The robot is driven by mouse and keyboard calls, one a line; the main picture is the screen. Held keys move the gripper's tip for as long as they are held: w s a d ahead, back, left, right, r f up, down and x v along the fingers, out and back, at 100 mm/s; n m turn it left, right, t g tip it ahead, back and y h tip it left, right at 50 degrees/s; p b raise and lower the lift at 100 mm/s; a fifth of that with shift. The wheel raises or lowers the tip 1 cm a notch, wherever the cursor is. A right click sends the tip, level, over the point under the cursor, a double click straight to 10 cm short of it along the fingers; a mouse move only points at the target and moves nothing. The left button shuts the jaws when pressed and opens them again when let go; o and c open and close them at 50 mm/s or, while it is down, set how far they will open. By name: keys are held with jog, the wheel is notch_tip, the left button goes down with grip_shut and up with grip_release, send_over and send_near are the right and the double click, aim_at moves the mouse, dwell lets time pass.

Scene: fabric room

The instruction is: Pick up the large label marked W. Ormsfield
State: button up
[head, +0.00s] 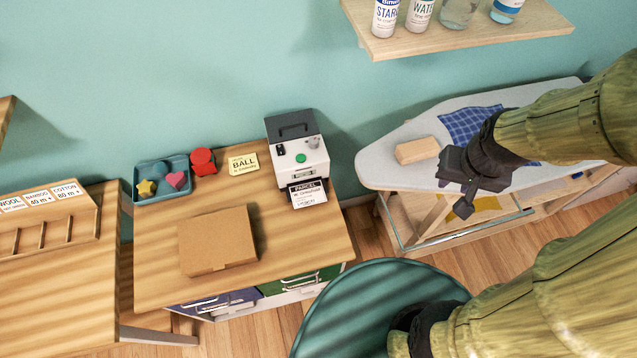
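A white label (308,193) with a dark band reading PARCEL sticks out of the front slot of a white and dark grey label printer (300,160). The smaller line under the band seems to be a name, too small to read surely. A small yellow label (244,164) marked BALL lies on the table left of the printer. My gripper (464,203) is over the near side of the ironing board, well right of the printer and apart from the label. Its fingers are dark and seen at a slant, so their opening is unclear.
A cardboard box (218,241) lies on the wooden table (300,240). A teal tray (150,198) with small shapes and a red object (202,161) stand behind it. An ironing board (385,165) bears a wooden block (418,150) and blue checked cloth (465,122). A shelf (450,38) overhangs.

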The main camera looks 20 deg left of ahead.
jog(key=shift+a, duration=0.1)
jog(key=w+a+f+n+g+y+b, duration=0.15)
jog(key=f+b, duration=0.25)
jog(key=f, duration=0.5)
jog(key=a+f+g+y+b, duration=0.2)
jog(key=f+g+y+b, duration=0.1)
jog(key=f, duration=0.6)
jog(key=a+f+n+g+y+b, duration=0.15)
jog(key=f+b, duration=0.25)
jog(key=f, duration=0.4)
jog(key=w+a+f+t+y+b, duration=0.1)
jog(key=w+a+f+y+b, duration=0.2)
jog(key=w+y+b, duration=0.3)
jog(key=w+f+y, duration=0.1)
jog(key=y, duration=0.2)
jog(key=shift+w+a+f, duration=0.25)
jog(key=shift+w+f, duration=0.05)
jog(key=shift+f, duration=0.05)
jog(key=p+x, duration=0.2)
jog(key=x, duration=1)
jog(key=shift+a, duration=0.15)
